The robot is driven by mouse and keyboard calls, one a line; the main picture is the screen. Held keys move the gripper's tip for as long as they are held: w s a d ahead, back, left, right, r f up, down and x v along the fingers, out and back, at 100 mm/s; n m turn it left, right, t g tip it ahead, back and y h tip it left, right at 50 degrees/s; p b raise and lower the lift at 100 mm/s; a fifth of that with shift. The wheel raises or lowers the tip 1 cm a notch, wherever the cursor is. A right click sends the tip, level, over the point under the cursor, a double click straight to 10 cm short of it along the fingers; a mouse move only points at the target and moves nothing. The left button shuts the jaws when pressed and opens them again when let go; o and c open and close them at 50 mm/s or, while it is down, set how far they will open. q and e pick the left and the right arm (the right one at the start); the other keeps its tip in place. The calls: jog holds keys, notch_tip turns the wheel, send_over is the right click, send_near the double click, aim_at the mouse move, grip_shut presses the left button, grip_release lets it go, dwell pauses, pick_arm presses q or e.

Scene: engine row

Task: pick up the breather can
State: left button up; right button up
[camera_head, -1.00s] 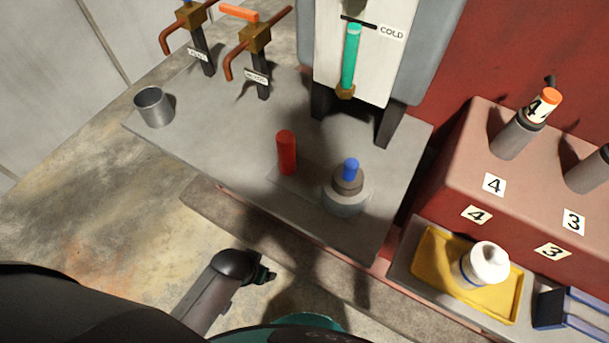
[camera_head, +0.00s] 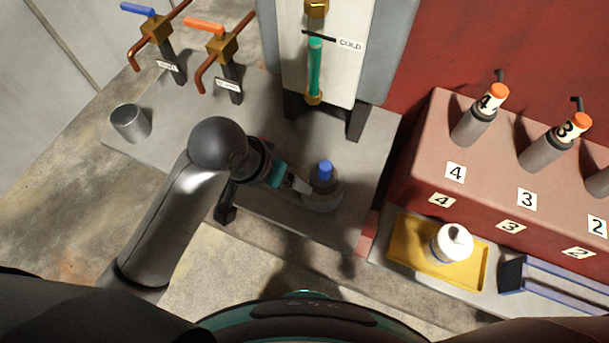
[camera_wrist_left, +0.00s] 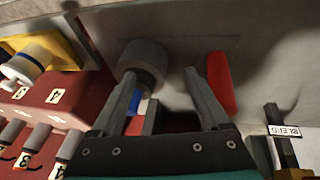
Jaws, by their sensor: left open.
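A squat grey can with a blue top (camera_head: 323,184) stands upright on the grey bench; I take it for the breather can. My left gripper (camera_head: 300,185) reaches in from the left, its fingers at the can's left side. In the left wrist view the can's grey body (camera_wrist_left: 146,60) shows beyond and partly behind one finger. The left gripper (camera_wrist_left: 160,76) is open with nothing held between its fingers. I cannot tell whether a finger touches the can. My right gripper is not in view.
A red cylinder (camera_wrist_left: 220,83) is close beside the other finger; my arm hides it in the head view. A metal cup (camera_head: 131,123) stands at the bench's left. A yellow tray (camera_head: 404,251) holds a white bottle (camera_head: 453,243). The panel's legs stand behind the can.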

pick_arm(q)
jog(key=w+a+r+g+y, duration=0.35)
jog(key=w+a+r, duration=0.35)
jog(key=r, duration=0.4)
jog(key=shift+t, duration=0.25)
jog(key=f, duration=0.3)
jog(key=w+f+b, duration=0.1)
jog(key=f, duration=0.2)
jog(key=d+f, duration=0.1)
jog(key=f, duration=0.3)
jog(key=shift+w+b, duration=0.15)
jog(key=shift+b, duration=0.25)
jog(key=f, duration=0.2)
jog(key=f+b, duration=0.1)
jog(key=f, duration=0.2)
jog(key=shift+s+d+f, duration=0.1)
jog(key=shift+s+f, duration=0.05)
jog(key=shift+s, duration=0.05)
grip_shut()
